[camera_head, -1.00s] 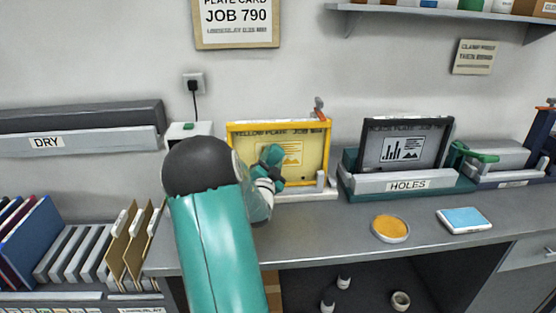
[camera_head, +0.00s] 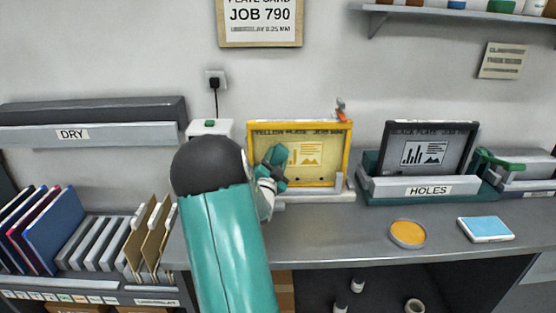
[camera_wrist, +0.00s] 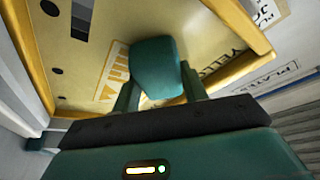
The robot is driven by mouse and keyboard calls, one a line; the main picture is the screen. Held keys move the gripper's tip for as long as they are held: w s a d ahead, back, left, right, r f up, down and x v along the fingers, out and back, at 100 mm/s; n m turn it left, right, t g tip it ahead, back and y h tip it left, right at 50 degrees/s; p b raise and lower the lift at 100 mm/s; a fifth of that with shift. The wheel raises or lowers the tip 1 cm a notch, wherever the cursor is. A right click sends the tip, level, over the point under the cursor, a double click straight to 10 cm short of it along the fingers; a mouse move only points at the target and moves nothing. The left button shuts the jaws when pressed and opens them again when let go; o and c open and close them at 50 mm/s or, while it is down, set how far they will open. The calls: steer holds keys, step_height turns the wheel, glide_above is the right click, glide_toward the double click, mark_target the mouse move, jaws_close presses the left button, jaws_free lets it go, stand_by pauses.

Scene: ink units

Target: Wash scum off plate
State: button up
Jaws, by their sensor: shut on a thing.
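The yellow plate (camera_head: 325,175) stands upright in a yellow frame on the counter, against the wall. It bears a printed chart and lettering along its top. In the wrist view the plate (camera_wrist: 95,70) fills the upper part, with several dark round spots at its left. My gripper (camera_head: 277,175) is in front of the plate's left part. Its dark teal fingers are shut on a rounded teal block (camera_wrist: 158,68), which is at or very near the plate's face. I cannot tell whether it touches. The block hides part of the chart.
A black plate (camera_head: 430,150) stands in a teal holder labelled HOLES, to the right. A round orange dish (camera_head: 407,233) and a blue pad (camera_head: 487,228) lie on the counter (camera_head: 350,235). A DRY rack (camera_head: 110,134) and upright folders (camera_head: 58,230) are at left.

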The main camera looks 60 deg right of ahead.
steer(key=s+a, duration=0.3)
steer(key=a, duration=0.2)
steer(key=shift+a, duration=0.15)
stand_by(0.4)
steer(key=shift+s+a, duration=0.35)
steer(key=shift+a, duration=0.35)
steer(key=shift+s+a, duration=0.3)
steer(key=shift+a, duration=0.35)
